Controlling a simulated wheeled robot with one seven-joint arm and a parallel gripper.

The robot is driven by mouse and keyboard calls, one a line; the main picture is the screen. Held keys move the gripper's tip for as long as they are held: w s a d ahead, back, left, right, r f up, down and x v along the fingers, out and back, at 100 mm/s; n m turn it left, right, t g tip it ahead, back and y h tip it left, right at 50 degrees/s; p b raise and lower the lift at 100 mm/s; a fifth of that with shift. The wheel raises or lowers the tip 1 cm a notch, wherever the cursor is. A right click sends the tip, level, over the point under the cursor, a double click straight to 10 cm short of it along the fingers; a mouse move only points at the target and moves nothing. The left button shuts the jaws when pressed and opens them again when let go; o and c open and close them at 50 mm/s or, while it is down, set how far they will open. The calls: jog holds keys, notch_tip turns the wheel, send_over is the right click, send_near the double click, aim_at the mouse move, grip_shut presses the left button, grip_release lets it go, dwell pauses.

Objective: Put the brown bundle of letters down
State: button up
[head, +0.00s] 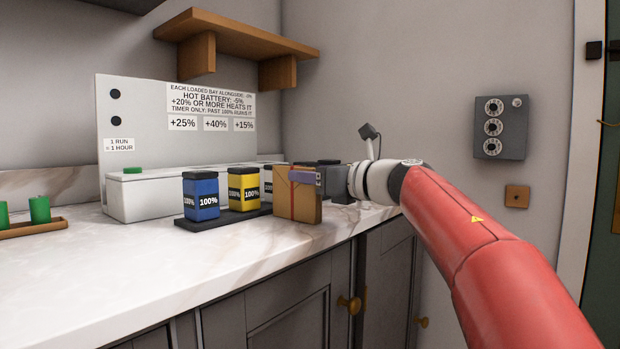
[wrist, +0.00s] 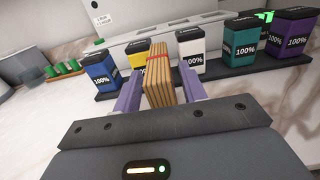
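The brown bundle of letters (head: 297,197) is a stack of tan envelopes tied with a red band. In the wrist view the bundle (wrist: 160,76) stands on edge between the two purple fingers of my gripper (wrist: 158,92), which look closed against its sides. In the head view my gripper (head: 306,176) reaches in from the right and holds the bundle at the counter's front edge, in front of the battery rack. I cannot tell whether its bottom touches the marble counter (head: 150,262).
A dark rack (head: 215,219) holds a blue battery (head: 201,196), a yellow battery (head: 243,189) and several others, close behind the bundle. A white charger box (head: 150,196) stands behind. Green candle-like cylinders (head: 40,209) sit on a tray at left. The counter's front left is clear.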

jog(key=shift+o, duration=0.2)
jog(key=shift+d, duration=0.1)
jog(key=b+v, duration=0.1)
jog(key=v, duration=1.1)
jog(key=shift+b, duration=0.3)
